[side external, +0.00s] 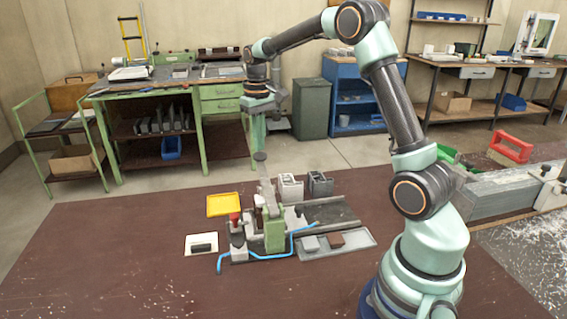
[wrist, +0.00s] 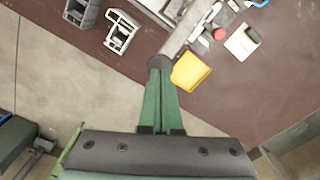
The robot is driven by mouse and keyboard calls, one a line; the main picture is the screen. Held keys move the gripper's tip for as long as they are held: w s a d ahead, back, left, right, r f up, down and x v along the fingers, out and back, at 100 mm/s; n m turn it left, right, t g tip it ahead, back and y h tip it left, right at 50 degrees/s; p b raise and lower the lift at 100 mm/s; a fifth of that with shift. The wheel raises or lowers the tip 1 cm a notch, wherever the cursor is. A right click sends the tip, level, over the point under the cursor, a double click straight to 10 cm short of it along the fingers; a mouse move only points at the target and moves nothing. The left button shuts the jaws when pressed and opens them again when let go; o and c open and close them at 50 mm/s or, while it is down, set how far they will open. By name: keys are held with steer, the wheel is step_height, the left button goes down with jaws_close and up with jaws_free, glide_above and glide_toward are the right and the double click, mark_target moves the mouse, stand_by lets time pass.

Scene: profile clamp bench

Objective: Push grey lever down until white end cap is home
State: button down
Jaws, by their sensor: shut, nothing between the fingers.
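The grey lever (side external: 267,190) stands raised and steeply tilted from the green clamp (side external: 274,232), with a dark round knob (side external: 260,156) at its upper end. In the wrist view the lever (wrist: 187,32) runs up and right from its knob (wrist: 160,61). My gripper (side external: 259,147) is shut and empty, its green fingers pointing down just over the knob. In the wrist view the fingertips (wrist: 160,72) overlap the knob's edge; I cannot tell whether they touch it. The white end cap is too small and crowded among the clamp parts to pick out surely.
A red knob (side external: 235,217) stands left of the clamp, by a blue hose (side external: 220,262). The bench front left is clear.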

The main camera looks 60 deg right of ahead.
mark_target(260, 155)
steer(key=shift+f, duration=0.15)
stand_by(0.3)
steer(key=shift+f, duration=1.8)
steer(key=shift+r, duration=4.35)
